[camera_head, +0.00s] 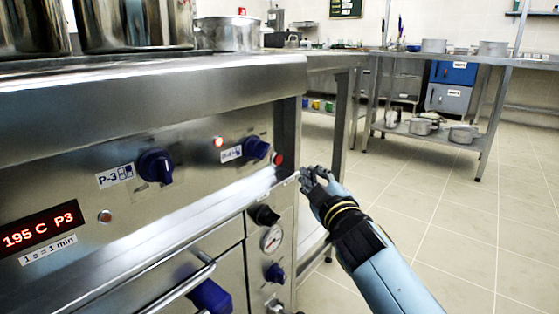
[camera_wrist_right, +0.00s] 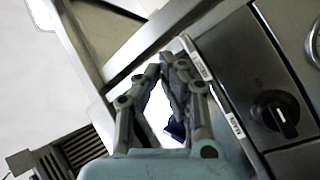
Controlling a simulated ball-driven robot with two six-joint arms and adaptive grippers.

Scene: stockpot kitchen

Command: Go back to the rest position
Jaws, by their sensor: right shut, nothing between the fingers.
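My right gripper (camera_head: 314,177) is shut and empty. In the head view it hangs in front of the right end of the steel stove's front panel (camera_head: 225,205), close to a red button (camera_head: 277,159). I cannot tell if it touches the panel. The right wrist view shows its two fingers (camera_wrist_right: 166,68) meeting at the tips, with the panel edge and a dark knob (camera_wrist_right: 275,115) beyond. My left gripper is not in view.
The stove front carries blue knobs (camera_head: 155,166), a red display (camera_head: 40,231) and a gauge (camera_head: 272,238). Large pots (camera_head: 135,22) stand on top. A steel table (camera_head: 460,56) with pots stands at the back right. The tiled floor (camera_head: 455,205) on the right is clear.

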